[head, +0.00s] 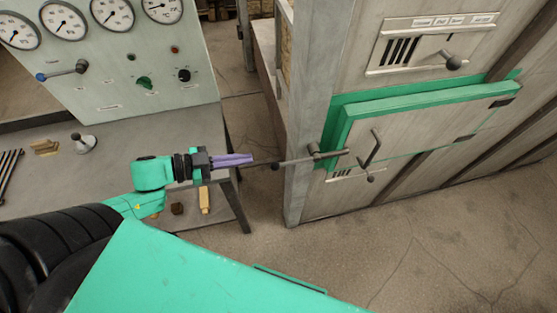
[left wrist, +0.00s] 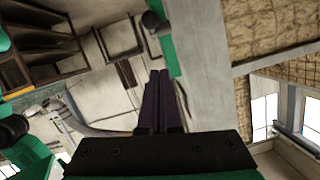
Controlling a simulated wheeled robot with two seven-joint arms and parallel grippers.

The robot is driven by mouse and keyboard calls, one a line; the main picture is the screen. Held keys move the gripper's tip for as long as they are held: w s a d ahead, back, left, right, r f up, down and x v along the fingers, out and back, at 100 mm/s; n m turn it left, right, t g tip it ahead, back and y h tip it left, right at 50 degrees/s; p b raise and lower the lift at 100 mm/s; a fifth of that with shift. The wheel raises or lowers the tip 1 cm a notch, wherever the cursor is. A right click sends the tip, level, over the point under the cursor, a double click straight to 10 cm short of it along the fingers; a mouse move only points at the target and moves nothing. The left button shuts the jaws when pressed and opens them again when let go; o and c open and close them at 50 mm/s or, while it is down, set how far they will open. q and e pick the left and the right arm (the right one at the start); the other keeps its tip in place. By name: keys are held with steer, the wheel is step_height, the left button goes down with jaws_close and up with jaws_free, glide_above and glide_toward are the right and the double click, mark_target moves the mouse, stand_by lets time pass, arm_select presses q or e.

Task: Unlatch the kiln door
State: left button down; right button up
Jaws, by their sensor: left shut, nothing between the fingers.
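The kiln door (head: 430,112) is a pale panel with a green frame, at the right in the head view, and it looks closed. A grey latch lever (head: 312,158) with a dark knob at its left end lies across the door's left edge, nearly level. A bent handle (head: 372,150) is on the door's front. My left gripper (head: 250,160) has purple fingers, shut and empty, pointing right towards the lever's knob, with a small apparent gap. The left wrist view shows the shut fingers (left wrist: 158,98) before the kiln front. My right gripper is not in view.
A control panel (head: 130,92) with gauges and knobs stands at the upper left on a grey table (head: 60,185). Small wooden pieces and rods lie there. The kiln's corner post (head: 305,120) is close to the gripper. Open floor (head: 400,255) lies before the kiln.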

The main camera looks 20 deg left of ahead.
arm_select(q)
steer(key=shift+s+d+r+m+h, duration=0.15)
steer(key=shift+s+d+m+h, duration=0.1)
steer(key=shift+m+h, duration=0.05)
steer(key=shift+d, duration=0.1)
steer(key=b, duration=0.2)
glide_above(279, 166)
steer(key=shift+s+f, duration=0.15)
steer(key=shift+f, duration=0.4)
steer(key=shift+s+f, duration=0.15)
steer(key=shift+f, duration=0.35)
steer(key=f, duration=0.3)
steer(key=shift+w+f, duration=0.3)
steer(key=shift+w, duration=0.05)
steer(key=shift+f, duration=0.3)
